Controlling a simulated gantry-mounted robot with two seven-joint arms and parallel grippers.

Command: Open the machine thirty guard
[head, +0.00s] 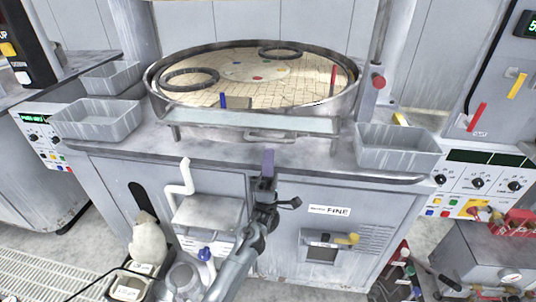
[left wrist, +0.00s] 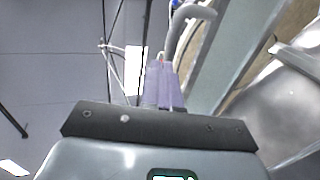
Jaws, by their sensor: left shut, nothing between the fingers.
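The guard (head: 215,120) is a long pale, greenish panel along the front of the round polishing platen (head: 225,62). It also shows in the left wrist view (left wrist: 222,70) as a slanting strip. A grey bar handle (head: 272,136) sits low on its front, right of the middle. A curved grey bar, apparently this handle (left wrist: 188,25), shows just beyond my fingertips in the left wrist view. My left gripper (head: 268,158) has purple fingers, shut and empty, just below the handle; I cannot tell whether they touch it. They also show in the left wrist view (left wrist: 163,70). My right gripper is out of view.
Grey trays stand left (head: 97,118) and right (head: 398,147) of the platen. Below is a cabinet front with a FINE label (head: 330,210). A control panel (head: 482,183) is at right. A post with a red knob (head: 378,82) rises beside the platen.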

